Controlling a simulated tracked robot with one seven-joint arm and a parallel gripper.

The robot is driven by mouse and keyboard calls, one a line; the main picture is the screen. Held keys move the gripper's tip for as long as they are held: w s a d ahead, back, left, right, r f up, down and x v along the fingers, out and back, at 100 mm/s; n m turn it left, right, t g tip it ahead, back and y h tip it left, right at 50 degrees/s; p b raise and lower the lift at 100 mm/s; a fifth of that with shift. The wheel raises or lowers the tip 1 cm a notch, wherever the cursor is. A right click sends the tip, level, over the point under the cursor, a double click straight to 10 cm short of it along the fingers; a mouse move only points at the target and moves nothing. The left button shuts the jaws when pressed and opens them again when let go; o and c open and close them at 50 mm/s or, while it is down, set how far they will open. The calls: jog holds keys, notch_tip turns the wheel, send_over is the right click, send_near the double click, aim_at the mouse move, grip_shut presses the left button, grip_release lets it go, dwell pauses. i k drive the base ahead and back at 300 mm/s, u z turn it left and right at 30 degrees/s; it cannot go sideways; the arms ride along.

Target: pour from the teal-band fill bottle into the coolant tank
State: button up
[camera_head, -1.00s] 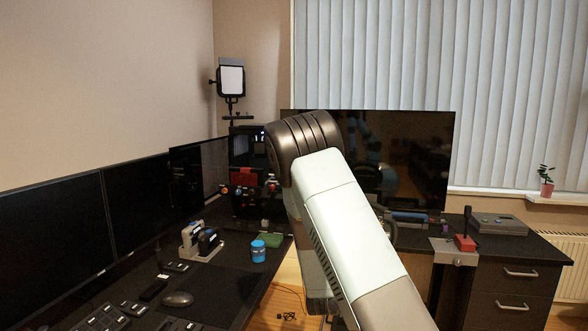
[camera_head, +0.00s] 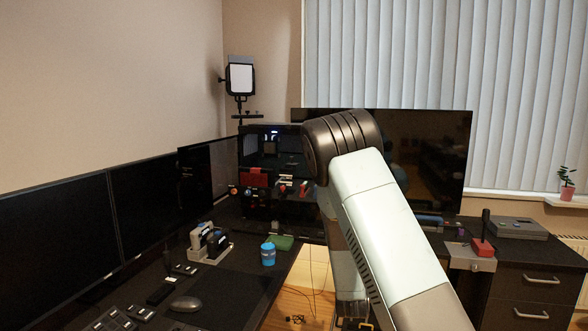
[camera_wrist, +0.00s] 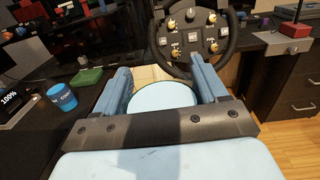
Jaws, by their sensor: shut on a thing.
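In the wrist view my gripper (camera_wrist: 163,88) is shut on a round, pale-blue thing (camera_wrist: 163,96) seen end-on, likely the fill bottle. I see no teal band on it, and the rest of it is hidden. In the head view my forearm hides the gripper and what it holds. A small blue container (camera_head: 268,254) stands upright on the desk, apart from the gripper. It also shows at the left of the wrist view (camera_wrist: 62,97), with lettering too small to read surely. I cannot tell whether it is the coolant tank.
A racing wheel (camera_wrist: 196,40) is beyond the gripper. A green block (camera_head: 282,242) and a mouse (camera_head: 185,304) lie on the desk. An open dark case (camera_head: 270,165) and a large dark screen (camera_head: 440,165) stand behind. A red-based lever (camera_head: 483,246) is at the right.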

aim_at(284, 168)
jog(key=z, duration=0.05)
jog(key=i, duration=0.95)
jog(key=u, duration=0.1)
